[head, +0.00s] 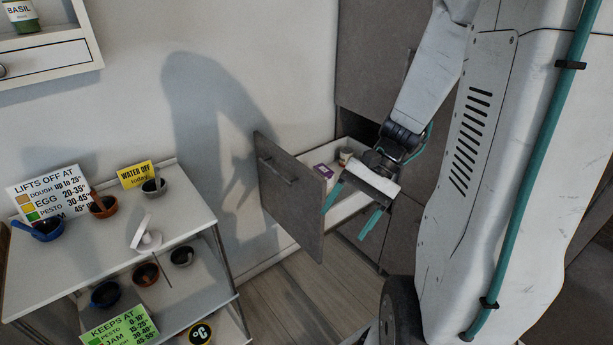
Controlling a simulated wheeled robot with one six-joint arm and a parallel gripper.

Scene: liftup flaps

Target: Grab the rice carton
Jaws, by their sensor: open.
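An open drawer (352,206) with a grey front panel (290,197) holds a small white and purple carton (323,172), which may be the rice carton; its print is too small to read. A small round container (345,156) stands behind it to the right. My gripper (351,211) is above the drawer with its two teal fingers apart and nothing between them. The fingers point down, to the right of and nearer than the carton, not touching it as far as I can see. My gripper hides part of the drawer's inside.
A white shelf unit (95,261) at the left carries several small bowls and signs, including a yellow sign (136,174). A white wall cabinet (45,57) hangs at the upper left. Bare wooden floor (290,305) lies between the shelf unit and the drawer.

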